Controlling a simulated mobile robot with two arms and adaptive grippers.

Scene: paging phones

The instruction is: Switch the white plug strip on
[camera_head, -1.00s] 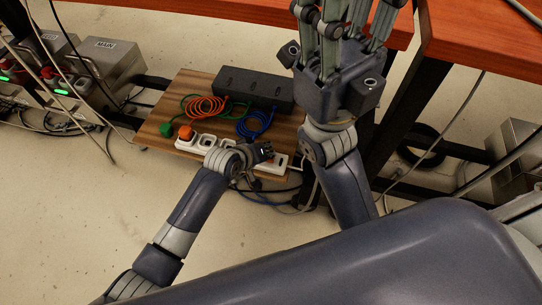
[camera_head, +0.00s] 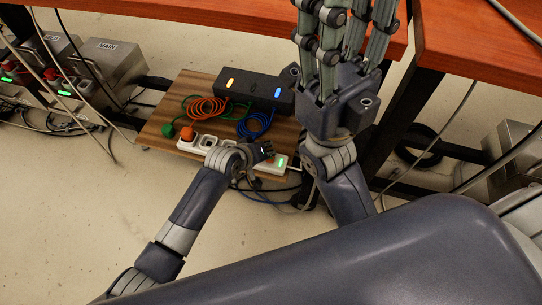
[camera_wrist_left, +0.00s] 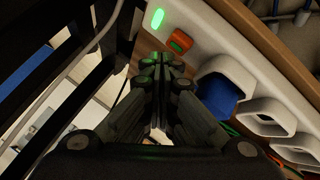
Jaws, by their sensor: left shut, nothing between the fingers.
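The white plug strip (camera_head: 209,143) lies along the front edge of a wooden board. A green light (camera_head: 281,162) glows at its right end. In the left wrist view the white plug strip (camera_wrist_left: 208,28) shows the lit green light (camera_wrist_left: 157,18), an orange-red switch (camera_wrist_left: 180,41) and a blue plug (camera_wrist_left: 218,95) in a socket. My left gripper (camera_head: 266,150) is shut and empty over the right part of the strip; its fingertips (camera_wrist_left: 160,66) are close to the switch, contact unclear. My right gripper (camera_head: 348,35) points up with its fingers apart and empty, right of the board.
A black box (camera_head: 255,87) with orange and blue lights stands on the wooden board (camera_head: 155,128). Orange and blue coiled cords and a green plug (camera_head: 168,131) lie before it. Metal boxes (camera_head: 110,62) and cables are at left. Wooden tabletops (camera_head: 225,12) overhang the back.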

